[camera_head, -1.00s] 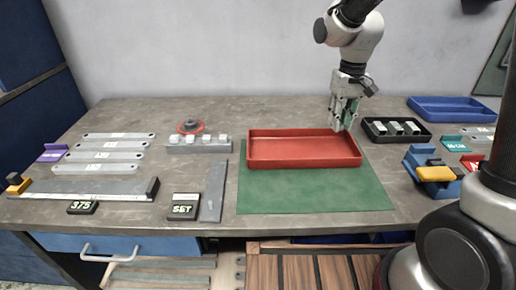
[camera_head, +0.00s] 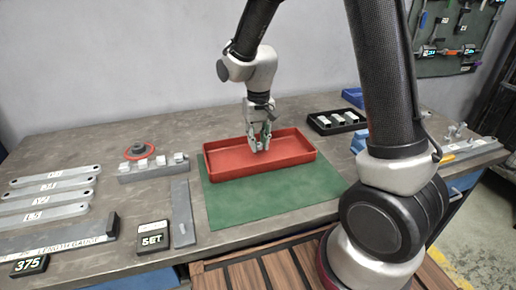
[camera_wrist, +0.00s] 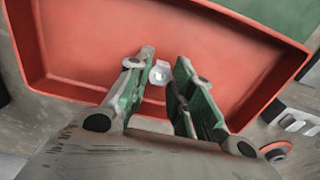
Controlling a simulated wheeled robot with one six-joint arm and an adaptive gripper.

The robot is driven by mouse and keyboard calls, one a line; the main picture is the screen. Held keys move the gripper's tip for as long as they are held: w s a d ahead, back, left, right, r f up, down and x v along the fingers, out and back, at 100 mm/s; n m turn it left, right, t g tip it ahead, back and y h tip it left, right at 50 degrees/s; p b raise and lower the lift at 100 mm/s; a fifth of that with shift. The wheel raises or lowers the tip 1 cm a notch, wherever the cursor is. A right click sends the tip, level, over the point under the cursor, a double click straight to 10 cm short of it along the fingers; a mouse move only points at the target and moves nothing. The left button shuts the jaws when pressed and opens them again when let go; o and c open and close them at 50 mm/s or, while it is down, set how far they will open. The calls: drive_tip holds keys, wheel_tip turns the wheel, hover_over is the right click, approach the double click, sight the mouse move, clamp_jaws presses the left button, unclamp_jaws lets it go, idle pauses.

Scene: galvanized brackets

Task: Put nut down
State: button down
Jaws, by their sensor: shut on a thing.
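My gripper (camera_head: 260,143) is over the red tray (camera_head: 222,176), its fingers pointing down into the tray's middle. In the wrist view my gripper (camera_wrist: 162,70) has its green-padded fingertips shut on a small pale metal nut (camera_wrist: 160,73). The red tray's floor (camera_wrist: 95,40) shows behind the nut and looks bare. I cannot tell whether the nut touches the floor. In the head view the nut is too small and covered by the fingers to make out.
The red tray stands on a green mat (camera_head: 265,207). A black tray with several pale pieces (camera_head: 314,127) is to the right. A grey block with white pieces (camera_head: 152,175) and a red ring (camera_head: 139,151) are to the left, near labelled bars (camera_head: 48,197).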

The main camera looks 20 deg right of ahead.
sight(259, 156)
drive_tip(key=shift+f, duration=1.45)
drive_tip(key=shift+f, duration=0.1)
drive_tip(key=c, duration=1.3)
unclamp_jaws()
drive_tip(key=shift+o, duration=0.2)
wheel_tip(259, 156, up, 12)
drive_tip(key=s+d+r+t, duration=0.2)
drive_tip(key=s+d+r, duration=0.8)
drive_tip(key=s, duration=0.1)
drive_tip(key=s+d+r+t, duration=0.1)
drive_tip(key=s+d, duration=0.4)
drive_tip(key=s, duration=0.6)
drive_tip(key=shift+t, duration=0.6)
drive_tip(key=shift+s, duration=0.1)
